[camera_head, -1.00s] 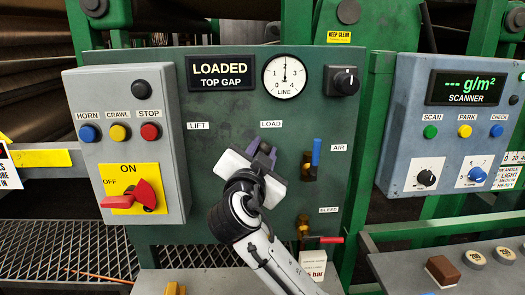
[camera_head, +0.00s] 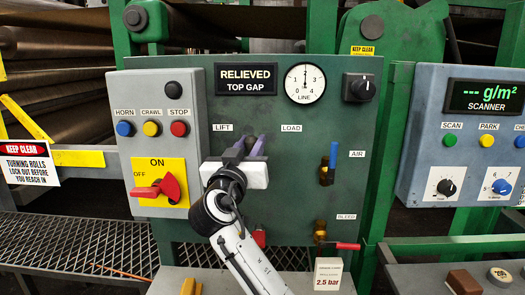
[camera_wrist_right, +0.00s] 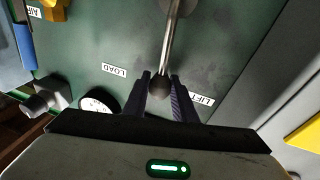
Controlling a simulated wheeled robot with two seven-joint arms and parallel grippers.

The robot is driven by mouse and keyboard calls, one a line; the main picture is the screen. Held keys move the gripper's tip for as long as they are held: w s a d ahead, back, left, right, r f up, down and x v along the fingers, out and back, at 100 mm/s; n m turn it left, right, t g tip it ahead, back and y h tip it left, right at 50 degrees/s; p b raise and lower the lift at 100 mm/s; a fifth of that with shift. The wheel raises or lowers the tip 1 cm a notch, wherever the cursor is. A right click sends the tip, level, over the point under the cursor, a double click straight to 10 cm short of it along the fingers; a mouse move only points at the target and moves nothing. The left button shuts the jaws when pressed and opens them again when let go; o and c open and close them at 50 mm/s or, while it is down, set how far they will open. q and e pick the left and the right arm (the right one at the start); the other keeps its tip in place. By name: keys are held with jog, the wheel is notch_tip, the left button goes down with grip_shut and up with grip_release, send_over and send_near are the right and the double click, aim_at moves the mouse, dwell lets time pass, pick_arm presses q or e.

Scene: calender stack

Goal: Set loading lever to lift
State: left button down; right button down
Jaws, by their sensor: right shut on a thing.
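The loading lever shows in the right wrist view as a metal rod (camera_wrist_right: 174,35) with a dark ball knob (camera_wrist_right: 160,88). My right gripper (camera_head: 251,144) is shut on it, with the knob between its two dark fingers (camera_wrist_right: 163,92) in the wrist view. In the head view the gripper hides the lever. The gripper is between the LIFT label (camera_head: 222,128) and the LOAD label (camera_head: 291,128), nearer LIFT. The top gap display (camera_head: 247,78) reads RELIEVED. My left gripper is not in view.
A blue-handled air valve (camera_head: 332,156) and a red-handled bleed valve (camera_head: 346,246) are on the panel's right. A grey box (camera_head: 191,110) with buttons and a red rotary switch (camera_head: 158,188) stands at the left. The scanner panel (camera_head: 425,160) is farther right.

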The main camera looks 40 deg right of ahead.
jog(key=shift+w+a+f+n+t+y+b, duration=0.15)
jog(key=shift+w+a+f+n+t+b, duration=0.15)
jog(key=shift+w+a+n, duration=0.65)
jog(key=shift+w+a+f+n+t+y+b, duration=0.15)
jog(key=shift+a+f+n+t, duration=0.35)
jog(key=shift+n, duration=0.95)
jog(key=shift+w+a+f+n+t+y+b, duration=0.25)
jog(key=shift+w+a+n, duration=0.35)
jog(key=shift+n, duration=0.6)
jog(key=shift+a, duration=0.1)
jog(key=shift+f, duration=0.1)
jog(key=c, duration=1.5)
grip_release()
jog(key=shift+o, duration=0.2)
jog(key=shift+s, duration=0.1)
